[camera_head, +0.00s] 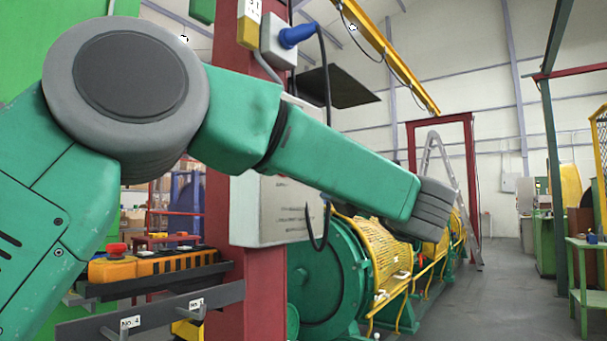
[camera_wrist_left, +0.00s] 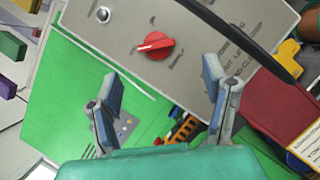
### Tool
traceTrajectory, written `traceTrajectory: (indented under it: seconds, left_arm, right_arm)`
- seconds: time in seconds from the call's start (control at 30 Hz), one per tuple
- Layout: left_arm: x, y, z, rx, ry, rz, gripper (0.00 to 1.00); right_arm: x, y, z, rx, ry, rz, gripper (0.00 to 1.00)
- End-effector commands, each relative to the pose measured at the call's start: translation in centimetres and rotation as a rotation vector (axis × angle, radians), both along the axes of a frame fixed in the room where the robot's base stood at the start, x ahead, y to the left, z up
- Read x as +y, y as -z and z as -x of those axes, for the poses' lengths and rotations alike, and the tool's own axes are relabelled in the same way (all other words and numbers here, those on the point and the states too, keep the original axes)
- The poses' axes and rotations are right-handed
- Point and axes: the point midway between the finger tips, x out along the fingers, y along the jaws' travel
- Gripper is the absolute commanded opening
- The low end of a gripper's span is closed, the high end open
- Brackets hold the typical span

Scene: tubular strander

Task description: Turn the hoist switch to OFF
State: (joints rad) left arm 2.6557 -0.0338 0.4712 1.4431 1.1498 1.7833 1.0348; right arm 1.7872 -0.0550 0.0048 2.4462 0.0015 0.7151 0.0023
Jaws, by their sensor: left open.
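The hoist switch is a red rotary knob (camera_wrist_left: 155,45) on a light grey panel (camera_wrist_left: 195,75) in the left wrist view. Its handle lies aslant in the picture, and the lettering around it is too small to read. My left gripper (camera_wrist_left: 160,78) is open and empty, its fingers apart, with the knob showing just beyond the gap between the fingertips. Whether a fingertip touches the panel cannot be told. In the head view a grey box (camera_head: 270,215) hangs on a red column, partly hidden behind my left arm. No knob shows there. My right gripper is not in view.
The red column (camera_head: 225,190) bears a blue plug (camera_head: 297,36) and a dark hanging cable. An orange control pendant (camera_head: 150,265) with a red button rests on a shelf at lower left. The green machine (camera_head: 325,280) with yellow guards stands behind.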

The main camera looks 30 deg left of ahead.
Motion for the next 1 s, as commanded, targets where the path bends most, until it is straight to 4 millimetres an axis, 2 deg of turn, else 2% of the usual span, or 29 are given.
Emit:
traceTrajectory:
  seconds: [0.1, 0.3, 0.83, 0.93, 1.0]
  left_arm:
    - [-1.9, 0.6, 0.6, 0.0, 0.002, -0.001, 0.68]
    - [-3.3, 1.1, 1.1, 0.001, 0.0, 0.0, 0.68]
    - [-3.4, 1.3, 1.1, 0.005, 0.002, -0.003, 0.68]
    - [-3.4, 2.6, 0.0, 0.064, 0.02, -0.043, 0.68]
    - [-3.5, 5.0, -1.7, 0.161, 0.056, -0.108, 0.68]
  right_arm:
    - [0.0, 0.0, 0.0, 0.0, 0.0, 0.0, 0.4]
    - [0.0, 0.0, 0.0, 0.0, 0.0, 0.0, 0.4]
    - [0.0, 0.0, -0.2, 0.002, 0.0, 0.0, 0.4]
    - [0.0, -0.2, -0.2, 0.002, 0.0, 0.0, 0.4]
    - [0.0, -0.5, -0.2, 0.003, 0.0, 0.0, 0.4]
